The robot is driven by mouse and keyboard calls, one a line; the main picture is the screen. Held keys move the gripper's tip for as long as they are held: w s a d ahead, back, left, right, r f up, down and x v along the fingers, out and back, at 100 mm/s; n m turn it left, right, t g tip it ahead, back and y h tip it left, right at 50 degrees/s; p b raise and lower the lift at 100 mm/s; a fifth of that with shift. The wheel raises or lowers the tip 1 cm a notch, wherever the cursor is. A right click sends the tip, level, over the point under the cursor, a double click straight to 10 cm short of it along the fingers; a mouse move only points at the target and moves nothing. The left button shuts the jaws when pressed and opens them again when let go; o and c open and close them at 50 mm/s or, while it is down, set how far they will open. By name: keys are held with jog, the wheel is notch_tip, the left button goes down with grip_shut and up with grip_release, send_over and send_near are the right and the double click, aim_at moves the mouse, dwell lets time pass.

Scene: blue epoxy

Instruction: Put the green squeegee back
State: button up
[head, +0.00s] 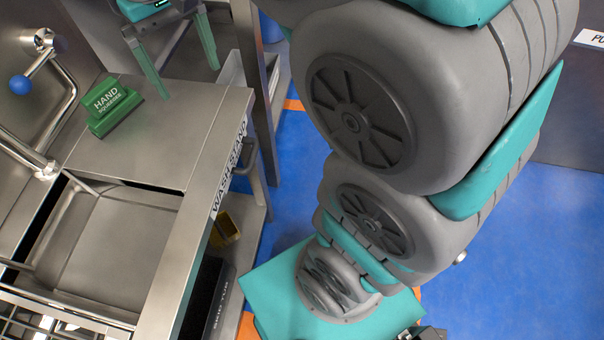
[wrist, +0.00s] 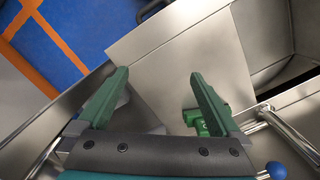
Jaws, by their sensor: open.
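The green squeegee (head: 115,108), labelled "HAND SQUEEGEE", sits on the steel top of the wash stand (head: 190,112), near its back edge beside the tap. In the wrist view, part of the squeegee (wrist: 190,115) shows just behind the right finger, which hides some of it. My gripper (head: 189,82) is open and empty, above the far end of the stand top, to the right of the squeegee and apart from it. In the wrist view my gripper (wrist: 158,73) has its two green fingers spread over bare steel.
A steel sink basin (head: 105,245) lies in the near part of the stand. A tap (head: 62,110) with a blue knob (head: 20,85) rises at the back left. A yellow item (head: 226,228) and a black box (head: 205,295) are under the stand. Blue floor (head: 545,235) lies to the right.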

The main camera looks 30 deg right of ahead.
jog(key=s+d+f, duration=0.3)
jog(key=s+f, duration=0.1)
jog(key=s, duration=0.2)
jog(key=s+d+f+m, duration=0.1)
jog(key=s+d+f, duration=0.2)
jog(key=s+f, duration=0.2)
jog(key=s+d+f+m+g, duration=0.1)
jog(key=s+f, duration=0.3)
jog(key=s, duration=0.4)
jog(key=shift+d+f, duration=0.25)
jog(key=shift+d, duration=0.65)
jog(key=shift+s, duration=0.1)
